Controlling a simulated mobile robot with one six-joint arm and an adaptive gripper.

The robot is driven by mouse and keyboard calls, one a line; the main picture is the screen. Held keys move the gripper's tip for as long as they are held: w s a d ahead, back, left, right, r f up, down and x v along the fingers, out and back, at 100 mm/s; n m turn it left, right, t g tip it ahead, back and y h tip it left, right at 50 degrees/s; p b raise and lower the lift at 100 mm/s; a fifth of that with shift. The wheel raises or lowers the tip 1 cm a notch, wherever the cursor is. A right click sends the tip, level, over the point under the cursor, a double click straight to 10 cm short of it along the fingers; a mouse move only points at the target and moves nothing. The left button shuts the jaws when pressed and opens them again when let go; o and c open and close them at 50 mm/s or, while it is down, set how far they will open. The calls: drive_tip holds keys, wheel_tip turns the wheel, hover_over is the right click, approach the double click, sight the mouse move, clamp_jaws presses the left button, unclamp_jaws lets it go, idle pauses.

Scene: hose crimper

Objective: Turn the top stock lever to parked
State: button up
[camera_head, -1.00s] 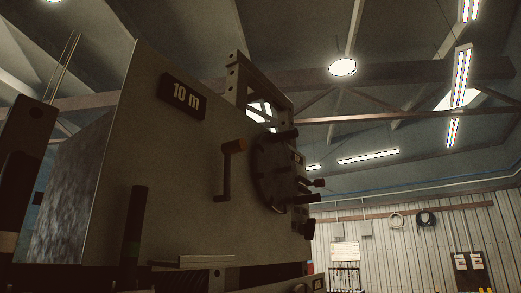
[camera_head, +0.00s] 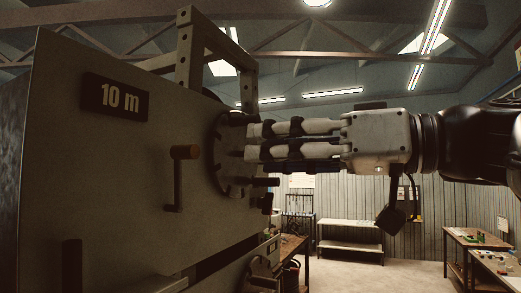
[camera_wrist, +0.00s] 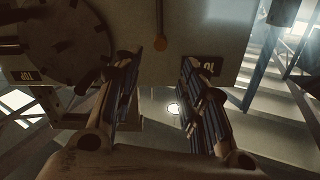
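In the head view my gripper (camera_head: 252,142) comes in from the right, level. Its fingertips are in front of the round, peg-rimmed disc (camera_head: 222,165) on the machine panel; contact cannot be told. The wrist view shows the two fingers of my gripper (camera_wrist: 160,62) parted with nothing held between them. A crank-like lever (camera_head: 179,190) with an orange-brown grip is on the panel left of the disc; its orange end (camera_wrist: 160,43) shows beyond the fingers in the wrist view. A plate lettered "TOP" (camera_wrist: 20,76) is beside the disc. I cannot tell which handle is the top stock lever.
A "10 m" sign (camera_head: 115,98) is on the panel, and an upright metal frame (camera_head: 184,45) rises behind it. Pegs (camera_head: 264,182) stick out below my fingers. A dark post (camera_head: 72,265) stands low left. Benches (camera_head: 350,235) are far behind, with open floor.

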sight(195, 153)
drive_tip(key=p+x, duration=0.3)
drive_tip(key=x, duration=1.2)
drive_tip(key=shift+p, duration=0.3)
drive_tip(key=shift+c, duration=0.3)
clamp_jaws()
